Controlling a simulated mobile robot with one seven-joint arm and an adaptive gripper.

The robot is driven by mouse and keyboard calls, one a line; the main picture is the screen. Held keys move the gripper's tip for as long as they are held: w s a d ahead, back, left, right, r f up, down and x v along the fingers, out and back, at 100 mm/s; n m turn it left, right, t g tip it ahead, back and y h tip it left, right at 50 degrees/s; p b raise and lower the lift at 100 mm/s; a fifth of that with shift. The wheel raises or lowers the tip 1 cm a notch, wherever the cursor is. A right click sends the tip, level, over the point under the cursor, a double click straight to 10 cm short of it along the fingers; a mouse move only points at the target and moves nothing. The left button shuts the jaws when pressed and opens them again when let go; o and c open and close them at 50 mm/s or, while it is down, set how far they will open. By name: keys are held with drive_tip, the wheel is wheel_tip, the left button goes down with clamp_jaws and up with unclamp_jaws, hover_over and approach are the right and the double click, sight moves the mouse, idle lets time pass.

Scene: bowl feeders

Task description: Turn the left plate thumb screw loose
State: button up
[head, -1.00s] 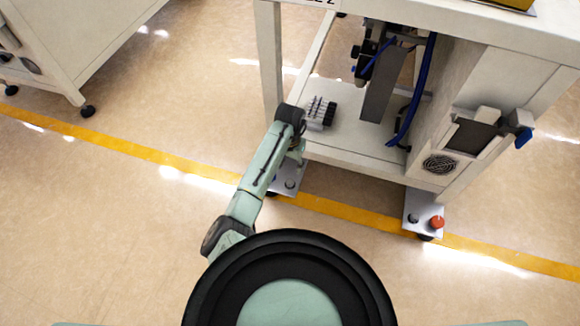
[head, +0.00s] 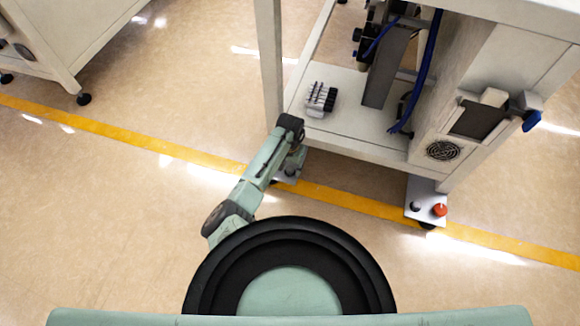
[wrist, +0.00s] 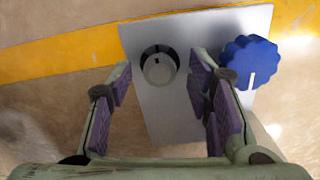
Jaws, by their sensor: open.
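The left plate (head: 291,173) is a grey metal plate at the foot of the bench's left leg, mostly hidden by my arm in the head view. In the wrist view the plate (wrist: 177,113) carries a round grey bolt head with a dark collar (wrist: 160,67). The blue lobed thumb screw (wrist: 249,62) with a white mark sits at the plate's right edge. My gripper (wrist: 163,88) is open and empty over the plate. Its purple-padded fingers stand either side of the bolt head in the picture. The thumb screw lies outside, right of the right finger.
The right plate (head: 421,188) bears a red thumb screw (head: 440,210) and a dark bolt. A yellow floor line (head: 130,142) runs past. Floor to the left is open.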

drive_tip(key=shift+c, duration=0.3)
clamp_jaws()
